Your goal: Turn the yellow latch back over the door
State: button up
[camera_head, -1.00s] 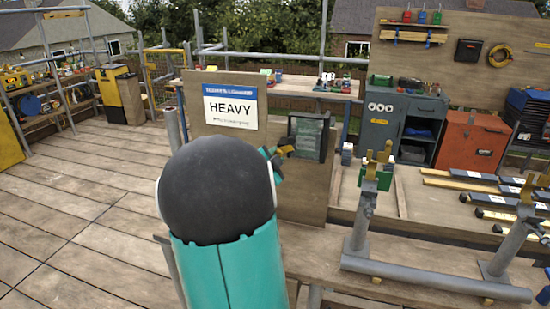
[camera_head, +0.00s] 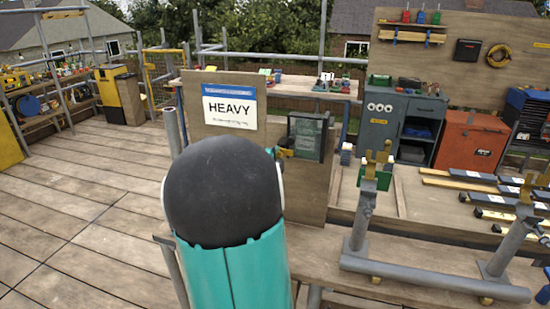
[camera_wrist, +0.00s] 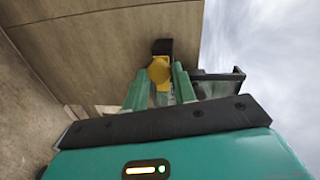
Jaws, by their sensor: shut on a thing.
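The yellow latch (camera_wrist: 159,70) sits on a black mount on the wooden panel in the wrist view. My gripper (camera_wrist: 160,78) has its two green fingers on either side of the latch, shut on it. In the head view the latch (camera_head: 288,152) is a small yellow spot at the left edge of the door (camera_head: 308,136), a dark-framed see-through panel. My gripper (camera_head: 278,154) shows only in part there, behind my arm. The dark door frame also shows right of the fingers in the wrist view (camera_wrist: 222,76). I cannot tell how far the latch overlaps the door.
The upright wooden panel (camera_head: 222,134) carries a sign reading HEAVY (camera_head: 229,106). A grey pipe stand (camera_head: 430,278) with yellow clamps stands on the bench to the right. A grey cabinet (camera_head: 382,132) and a red one (camera_head: 470,140) stand behind. The plank floor at left is clear.

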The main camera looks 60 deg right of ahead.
jog(key=o, duration=1)
jog(key=shift+a, duration=0.1)
jog(key=s+a+r, duration=0.1)
jog(key=s+a, duration=0.1)
jog(key=a, duration=1.1)
jog(key=shift+a+r, duration=0.2)
jog(key=shift+r, duration=0.1)
jog(key=shift+s, duration=0.1)
